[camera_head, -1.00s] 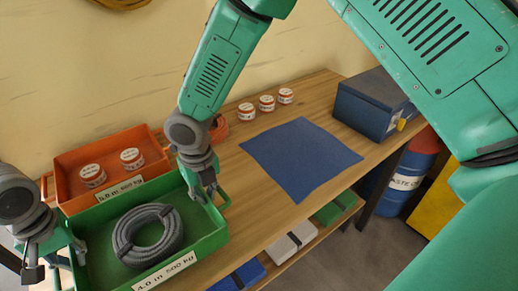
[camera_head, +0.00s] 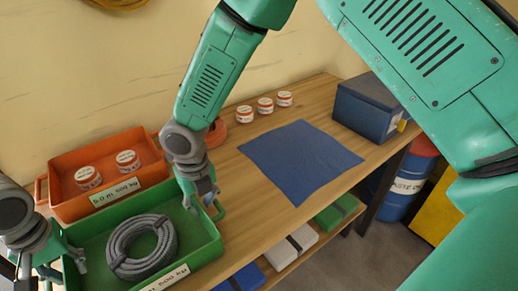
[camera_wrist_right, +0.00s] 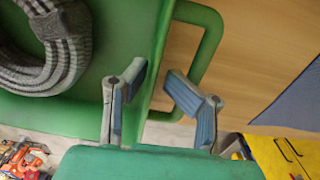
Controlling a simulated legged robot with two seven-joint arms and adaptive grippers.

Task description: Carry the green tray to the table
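The green tray (camera_head: 207,250) sits on the wooden table (camera_head: 262,208) at the lower left of the head view, its near label partly cut off. A coiled grey hose (camera_head: 142,246) lies in it and also shows in the right wrist view (camera_wrist_right: 68,50). My right gripper (camera_head: 205,197) is at the tray's right end; in the right wrist view (camera_wrist_right: 155,75) its fingers are apart beside the tray wall, at the green handle (camera_wrist_right: 213,45). My left gripper (camera_head: 52,266) is at the tray's left end with its fingers apart; its contact with the tray is hidden.
An orange tray (camera_head: 62,205) with two tins stands behind the green one. A blue mat (camera_head: 300,160) lies bare on the table. Three tins (camera_head: 265,105) stand by the wall, and a dark blue box (camera_head: 368,108) at the far end. A blue barrel (camera_head: 397,192) stands beyond the table.

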